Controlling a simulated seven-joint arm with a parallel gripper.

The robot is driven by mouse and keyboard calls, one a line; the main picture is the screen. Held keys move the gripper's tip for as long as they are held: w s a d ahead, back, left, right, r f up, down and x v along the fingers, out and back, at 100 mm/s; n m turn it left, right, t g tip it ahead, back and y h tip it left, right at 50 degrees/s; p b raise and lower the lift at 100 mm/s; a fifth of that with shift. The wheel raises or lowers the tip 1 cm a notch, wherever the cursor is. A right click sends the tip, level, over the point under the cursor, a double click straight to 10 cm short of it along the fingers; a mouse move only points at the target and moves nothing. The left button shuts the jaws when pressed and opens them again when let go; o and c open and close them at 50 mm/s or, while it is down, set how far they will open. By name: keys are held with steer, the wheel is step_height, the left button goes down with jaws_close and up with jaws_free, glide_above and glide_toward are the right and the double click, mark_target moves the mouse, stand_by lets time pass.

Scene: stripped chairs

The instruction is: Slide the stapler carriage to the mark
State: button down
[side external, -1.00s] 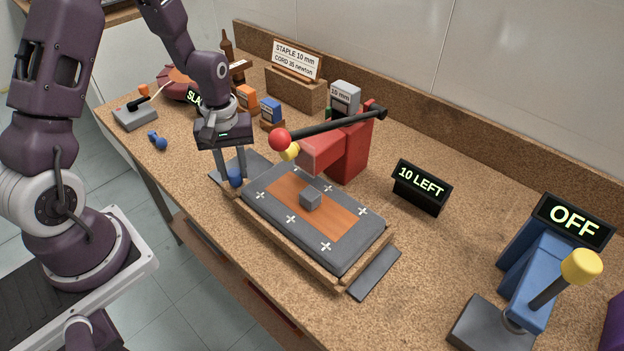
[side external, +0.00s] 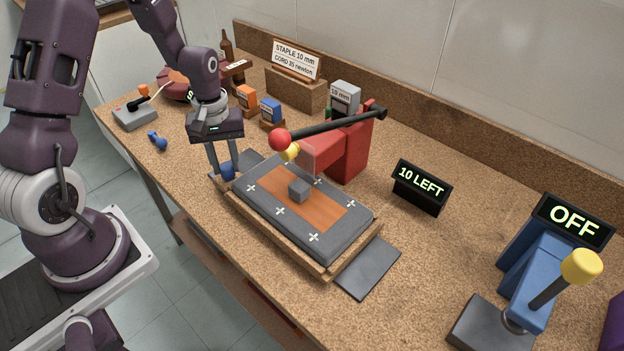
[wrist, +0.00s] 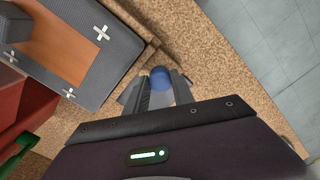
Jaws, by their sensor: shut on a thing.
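The carriage (side external: 279,245) is a wooden tray on a grey track plate (side external: 368,268). It holds a dark grey pad (side external: 262,209) with white crosses around an orange panel (side external: 322,207), with a grey block (side external: 299,190) in the middle. My gripper (side external: 225,172) is shut on the blue knob (side external: 228,174) at the carriage's left end. The knob shows between the fingers in the wrist view (wrist: 160,76). I cannot tell which cross is the mark.
The stapler's black lever (side external: 340,123) with a red ball (side external: 281,140) reaches left near my wrist. Orange (side external: 246,97) and blue (side external: 270,111) blocks stand behind my gripper. Signs read "10 LEFT" (side external: 421,186) and "OFF" (side external: 571,221). A yellow-topped lever (side external: 578,266) stands at right.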

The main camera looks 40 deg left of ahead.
steer(key=shift+w+a, duration=0.15)
steer(key=shift+a, duration=0.8)
steer(key=c, duration=0.7)
jaws_free()
steer(key=shift+c, duration=0.2)
step_height(320, 180, up, 6)
